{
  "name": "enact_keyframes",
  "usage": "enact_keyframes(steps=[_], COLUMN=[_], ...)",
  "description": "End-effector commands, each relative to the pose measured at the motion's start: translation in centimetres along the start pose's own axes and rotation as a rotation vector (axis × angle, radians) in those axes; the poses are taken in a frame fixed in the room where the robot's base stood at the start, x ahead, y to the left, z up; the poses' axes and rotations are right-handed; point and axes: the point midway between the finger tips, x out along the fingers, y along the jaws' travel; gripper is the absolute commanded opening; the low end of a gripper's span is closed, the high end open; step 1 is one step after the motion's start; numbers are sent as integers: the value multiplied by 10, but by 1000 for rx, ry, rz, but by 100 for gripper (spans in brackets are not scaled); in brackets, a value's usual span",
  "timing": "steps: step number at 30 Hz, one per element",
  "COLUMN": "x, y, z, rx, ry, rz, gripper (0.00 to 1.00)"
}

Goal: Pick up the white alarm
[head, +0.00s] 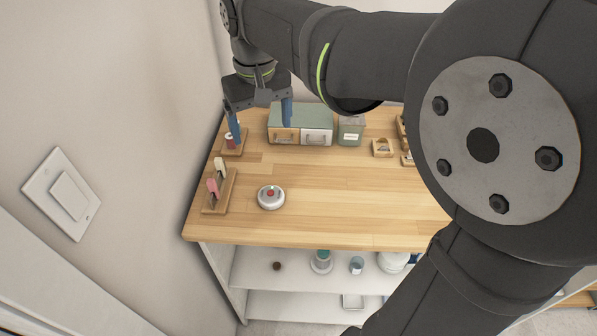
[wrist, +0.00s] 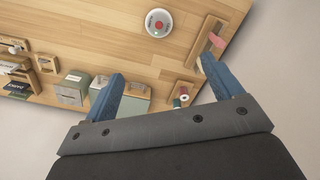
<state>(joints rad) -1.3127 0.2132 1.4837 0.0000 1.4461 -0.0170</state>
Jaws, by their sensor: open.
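The white alarm (head: 271,197) is a round white disc with a red centre, lying on the wooden tabletop near its front left part. It also shows in the wrist view (wrist: 158,23) at the top middle, with a red button and a small green spot. My gripper (head: 262,132) is open and empty, with blue fingers held above the back left of the table. In the wrist view my gripper (wrist: 160,86) has its fingers wide apart, and the alarm lies beyond them, apart from both fingertips.
A wooden rack with pink and white items (head: 218,190) stands left of the alarm. Another small rack (head: 234,143) and a green-topped drawer box (head: 300,125) stand behind. A green canister (head: 351,131) is beside the box. The tabletop (head: 335,205) right of the alarm is clear.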

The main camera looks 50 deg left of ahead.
Motion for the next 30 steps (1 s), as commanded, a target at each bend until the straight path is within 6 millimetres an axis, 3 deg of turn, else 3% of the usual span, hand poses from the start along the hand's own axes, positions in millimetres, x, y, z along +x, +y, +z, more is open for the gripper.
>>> enact_keyframes(steps=[3, 6, 11, 21, 30], x=[25, 36, 59, 132, 160], y=[1, 1, 1, 1, 1], z=[4, 6, 6, 6, 6], rx=[-119, -171, -185, -182, -182], ry=[-3, -2, -2, -3, -1], rz=[0, 0, 0, 0, 0], gripper=[85, 85, 85, 85, 85])
